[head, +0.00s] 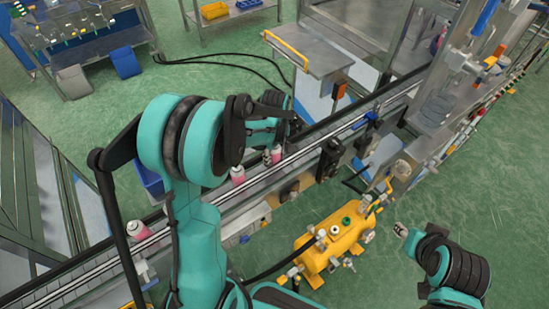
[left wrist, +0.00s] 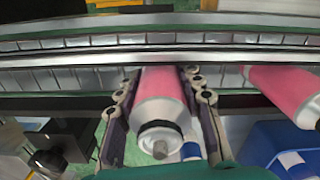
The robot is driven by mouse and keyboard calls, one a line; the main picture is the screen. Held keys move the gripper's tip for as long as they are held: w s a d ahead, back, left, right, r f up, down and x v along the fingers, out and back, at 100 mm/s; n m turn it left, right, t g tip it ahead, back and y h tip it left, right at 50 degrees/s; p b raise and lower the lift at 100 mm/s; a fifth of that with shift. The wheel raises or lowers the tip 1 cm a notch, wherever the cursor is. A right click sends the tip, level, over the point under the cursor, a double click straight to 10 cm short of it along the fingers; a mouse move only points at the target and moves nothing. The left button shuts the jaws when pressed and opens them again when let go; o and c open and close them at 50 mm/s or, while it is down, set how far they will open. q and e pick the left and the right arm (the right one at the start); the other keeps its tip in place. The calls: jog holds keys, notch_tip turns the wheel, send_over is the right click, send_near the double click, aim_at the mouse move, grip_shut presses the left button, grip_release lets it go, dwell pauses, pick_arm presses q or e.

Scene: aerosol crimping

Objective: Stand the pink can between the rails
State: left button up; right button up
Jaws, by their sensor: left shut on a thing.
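In the left wrist view, a pink can (left wrist: 163,90) with a silver shoulder and a grey nozzle sits between the fingers of my left gripper (left wrist: 160,125). The fingers are shut on its sides. The can is over the conveyor strip, beside the long metal rail (left wrist: 230,57); I cannot tell whether its base touches the belt. In the head view, my left gripper (head: 268,148) is over the rails (head: 310,138), partly hidden by my own arm. My right gripper (head: 402,231) is at the right, away from the line; its fingers are too small to judge.
A blue bin (left wrist: 285,150) is at the lower right of the wrist view.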

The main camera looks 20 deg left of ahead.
pick_arm(q)
jog(key=shift+f+b, duration=0.35)
jog(key=shift+f, duration=0.05)
dwell(0.5)
jog(key=o, duration=1.2)
notch_tip(320, 180, up, 12)
jog(key=shift+r, duration=0.1)
